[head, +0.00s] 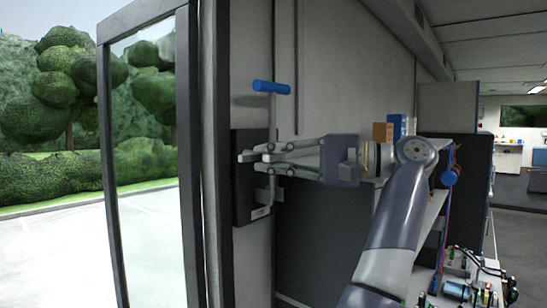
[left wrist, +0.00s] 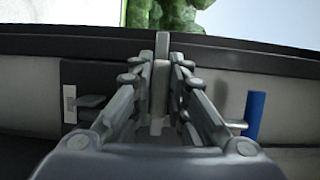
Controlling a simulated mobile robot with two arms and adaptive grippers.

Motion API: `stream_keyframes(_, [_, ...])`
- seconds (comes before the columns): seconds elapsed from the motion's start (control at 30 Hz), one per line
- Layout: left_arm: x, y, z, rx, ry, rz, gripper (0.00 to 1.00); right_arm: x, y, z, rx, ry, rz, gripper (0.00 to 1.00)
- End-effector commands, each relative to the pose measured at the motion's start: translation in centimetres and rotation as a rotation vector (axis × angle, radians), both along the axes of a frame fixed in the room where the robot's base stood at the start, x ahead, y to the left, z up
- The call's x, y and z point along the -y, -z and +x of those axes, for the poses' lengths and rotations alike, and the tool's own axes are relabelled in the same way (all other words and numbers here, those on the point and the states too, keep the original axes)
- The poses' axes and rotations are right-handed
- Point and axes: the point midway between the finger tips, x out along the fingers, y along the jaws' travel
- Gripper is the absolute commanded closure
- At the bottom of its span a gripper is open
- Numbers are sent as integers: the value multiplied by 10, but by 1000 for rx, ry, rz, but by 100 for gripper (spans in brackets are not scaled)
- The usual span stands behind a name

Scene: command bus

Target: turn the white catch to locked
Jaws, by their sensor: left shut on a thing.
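A dark plate (head: 242,188) is fixed to the wall beside the glazed door. A pale grey-white catch (left wrist: 161,75) on it stands between my left gripper's fingers in the left wrist view. My left gripper (head: 255,156) reaches in from the right in the head view and is shut on this catch. The fingers hide most of it in the head view. My right gripper is not in view.
The glazed door (head: 150,170) stands left of the plate. A small grey tab (head: 264,195) and a pale label (head: 261,212) sit low on the plate. Shelves with boxes (head: 383,132) and cables are at the right, close to my arm.

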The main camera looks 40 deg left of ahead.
Motion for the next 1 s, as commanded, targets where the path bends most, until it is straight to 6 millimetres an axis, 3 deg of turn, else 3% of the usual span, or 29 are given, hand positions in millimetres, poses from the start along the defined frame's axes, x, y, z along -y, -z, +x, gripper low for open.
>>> stream_keyframes(0.07, [0, 1, 0, 0, -1, -1, 100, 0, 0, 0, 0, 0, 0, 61])
stream_keyframes(0.1, [0, 1, 0, -1, -1, -1, 76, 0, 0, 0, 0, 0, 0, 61])
stream_keyframes(0.17, [0, 1, 0, -1, -1, -1, 67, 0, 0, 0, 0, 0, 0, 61])
stream_keyframes(0.57, [3, 0, 1, -2, 0, -1, 67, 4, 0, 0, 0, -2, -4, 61])
stream_keyframes(1.0, [53, 0, 18, -3, 1, -3, 67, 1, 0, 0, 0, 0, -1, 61])
